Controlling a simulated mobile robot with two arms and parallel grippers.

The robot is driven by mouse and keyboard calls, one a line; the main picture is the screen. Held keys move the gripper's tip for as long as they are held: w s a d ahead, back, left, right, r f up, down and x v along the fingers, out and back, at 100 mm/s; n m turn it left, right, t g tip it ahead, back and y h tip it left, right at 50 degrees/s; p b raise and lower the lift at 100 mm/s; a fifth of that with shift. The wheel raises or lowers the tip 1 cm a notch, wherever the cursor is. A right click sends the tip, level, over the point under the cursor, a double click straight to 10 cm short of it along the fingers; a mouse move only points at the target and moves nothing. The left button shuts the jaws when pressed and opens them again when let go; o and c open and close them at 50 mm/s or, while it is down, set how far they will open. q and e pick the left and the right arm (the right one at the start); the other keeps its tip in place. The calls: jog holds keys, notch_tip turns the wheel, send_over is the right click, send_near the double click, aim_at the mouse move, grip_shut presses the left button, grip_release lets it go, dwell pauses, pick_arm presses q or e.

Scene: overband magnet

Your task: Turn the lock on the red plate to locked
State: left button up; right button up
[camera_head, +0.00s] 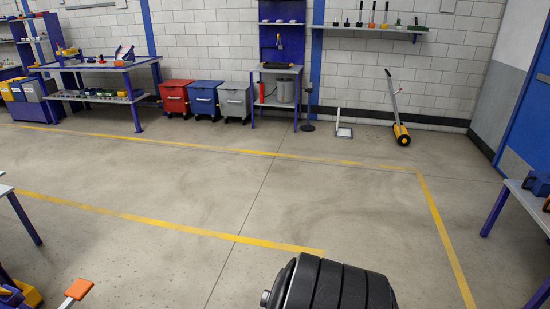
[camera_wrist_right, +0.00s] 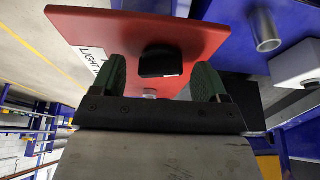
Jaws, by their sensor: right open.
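The red plate (camera_wrist_right: 205,35) fills the upper middle of the right wrist view, with a white label (camera_wrist_right: 92,62) on its left part reading "LIGHT", partly covered. A black knob-like piece (camera_wrist_right: 160,63) stands out from the plate; I cannot read whether it is at locked. My right gripper (camera_wrist_right: 160,80) is open, its two green-padded fingers on either side of the black piece with visible gaps. A small pale round part (camera_wrist_right: 150,93) shows below the black piece. My left gripper is not in view.
In the right wrist view, a metal tube (camera_wrist_right: 264,32) and a white box (camera_wrist_right: 296,64) sit to the right of the plate on blue structure. The head view shows open floor with yellow lines, a workbench (camera_head: 100,67) and bins (camera_head: 205,97) far off.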

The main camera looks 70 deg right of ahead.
jog(key=p+v, duration=0.2)
jog(key=v, duration=0.9)
notch_tip(320, 180, down, 7)
jog(key=a+b, duration=0.1)
jog(key=a, duration=0.1)
jog(key=s+d+f+g+b, duration=0.1)
jog(key=s+f, duration=0.9)
jog(key=f, duration=0.2)
jog(key=s+d+f+n+g+b, duration=0.1)
jog(key=s+d+f+g+b, duration=0.1)
jog(key=s+f, duration=0.7)
jog(key=shift+s+f, duration=0.4)
jog(key=shift+f, duration=1.55)
jog(key=shift+d, duration=0.1)
